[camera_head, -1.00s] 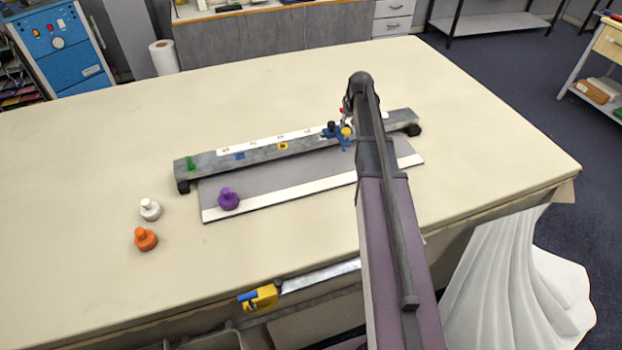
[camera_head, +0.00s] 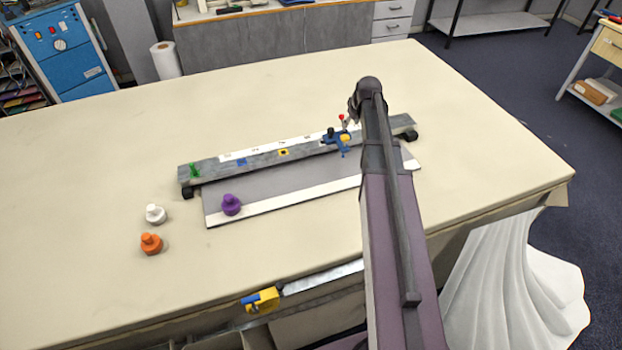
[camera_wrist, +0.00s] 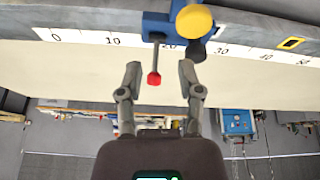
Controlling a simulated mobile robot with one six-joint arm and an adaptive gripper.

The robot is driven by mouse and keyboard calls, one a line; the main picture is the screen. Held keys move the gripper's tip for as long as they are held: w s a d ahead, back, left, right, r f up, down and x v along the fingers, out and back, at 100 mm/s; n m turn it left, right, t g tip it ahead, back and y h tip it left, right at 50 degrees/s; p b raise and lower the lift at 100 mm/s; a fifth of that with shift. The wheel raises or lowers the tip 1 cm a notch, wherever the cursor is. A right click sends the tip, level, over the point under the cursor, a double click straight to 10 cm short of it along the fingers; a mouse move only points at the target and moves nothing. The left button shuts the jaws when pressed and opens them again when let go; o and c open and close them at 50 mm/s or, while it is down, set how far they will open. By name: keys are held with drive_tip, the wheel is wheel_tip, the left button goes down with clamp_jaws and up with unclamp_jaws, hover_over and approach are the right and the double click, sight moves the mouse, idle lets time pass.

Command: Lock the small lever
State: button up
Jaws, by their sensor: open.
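The small lever is a thin grey rod with a red tip (camera_wrist: 154,78), fixed to a blue slider (camera_wrist: 160,25) with a round yellow knob (camera_wrist: 194,22) and a dark knob beside it. The blue slider (camera_head: 338,138) sits toward the right end of the long grey rail (camera_head: 295,151), and the red tip (camera_head: 340,117) shows above it. My gripper (camera_wrist: 160,72) is open in the wrist view. The red tip appears between the two fingertips, nearer the left one; contact cannot be told. In the head view my arm hides most of the gripper.
A purple knobbed weight (camera_head: 231,205) stands on the grey board (camera_head: 270,187) before the rail. White (camera_head: 155,214) and orange (camera_head: 151,244) weights stand to the left. A yellow and blue clamp (camera_head: 262,299) is at the table's front edge. The cloth table (camera_head: 100,160) is otherwise mostly clear.

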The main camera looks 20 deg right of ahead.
drive_tip(key=shift+p+v, duration=3.4)
drive_tip(key=shift+v, duration=0.7)
drive_tip(key=s+a+f+g+b, duration=0.1)
drive_tip(key=s+a+f+b, duration=0.2)
drive_tip(key=s+a, duration=0.2)
drive_tip(key=s+a+f+m+g+b, duration=0.1)
drive_tip(key=s+a+f+b, duration=0.2)
drive_tip(key=s+a, duration=0.3)
drive_tip(key=s+a+f+m+g+b, duration=0.1)
drive_tip(key=s+a+f+b, duration=0.2)
drive_tip(key=a, duration=0.6)
drive_tip(key=shift+s+a+f+g, duration=0.4)
drive_tip(key=shift+s+f, duration=0.45)
drive_tip(key=shift+s, duration=0.35)
drive_tip(key=shift+s+a, duration=0.1)
drive_tip(key=shift+g, duration=0.4)
drive_tip(key=s+a, duration=0.2)
drive_tip(key=s, duration=0.1)
drive_tip(key=shift+s+a, duration=0.2)
drive_tip(key=shift+s, duration=0.15)
